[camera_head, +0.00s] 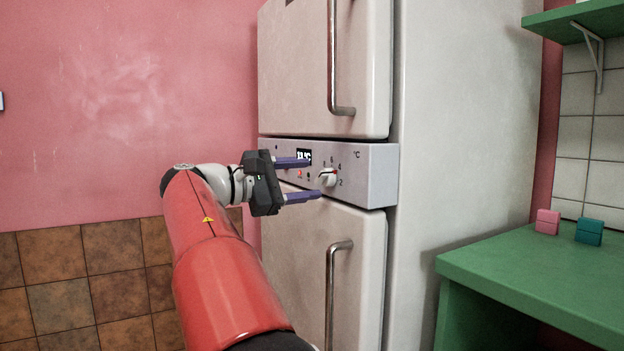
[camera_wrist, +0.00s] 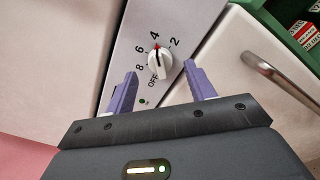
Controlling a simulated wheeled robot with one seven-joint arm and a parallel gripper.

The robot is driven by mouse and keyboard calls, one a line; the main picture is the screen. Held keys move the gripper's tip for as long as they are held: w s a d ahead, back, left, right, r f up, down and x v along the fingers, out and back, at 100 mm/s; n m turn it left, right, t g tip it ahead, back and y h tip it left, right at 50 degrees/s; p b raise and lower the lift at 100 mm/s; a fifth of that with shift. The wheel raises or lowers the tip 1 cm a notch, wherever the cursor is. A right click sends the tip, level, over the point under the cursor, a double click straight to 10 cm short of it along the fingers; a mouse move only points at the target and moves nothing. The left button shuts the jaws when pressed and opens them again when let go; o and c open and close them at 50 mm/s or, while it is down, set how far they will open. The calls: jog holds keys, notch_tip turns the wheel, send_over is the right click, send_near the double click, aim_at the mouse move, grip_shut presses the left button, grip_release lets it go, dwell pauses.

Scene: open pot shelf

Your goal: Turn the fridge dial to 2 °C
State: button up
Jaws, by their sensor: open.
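The fridge dial (camera_head: 327,178) is a white knob on the control panel between the fridge's two doors. In the wrist view the dial (camera_wrist: 159,61) has a red mark at its top, pointing at about the 4. The 2 (camera_wrist: 175,42) is printed to the right of the 4, and OFF is below the knob. My gripper (camera_head: 313,178) is open, its two purple fingers pointing at the panel. In the wrist view my gripper (camera_wrist: 160,76) has one fingertip on each side of the dial, apart from it. I cannot tell how far the tips are from the panel.
A small dark display (camera_head: 304,156) with unclear digits and a red light are on the panel. Metal door handles (camera_head: 339,250) stick out above and below. A green counter (camera_head: 540,270) with a pink block and a teal block is at the right.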

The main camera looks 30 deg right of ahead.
aim_at(318, 179)
jog(key=shift+w+d, duration=0.1)
jog(key=shift+d, duration=1.5)
jog(key=shift+c, duration=0.3)
jog(key=c, duration=0.9)
jog(key=shift+m, duration=0.4)
jog(key=m+b, duration=0.1)
jog(key=m, duration=0.1)
jog(key=m+b, duration=0.1)
jog(key=m, duration=0.1)
jog(key=shift+f+m, duration=0.2)
jog(key=shift+m, duration=0.1)
jog(key=shift+m+b, duration=0.95)
jog(key=shift+m, duration=1.25)
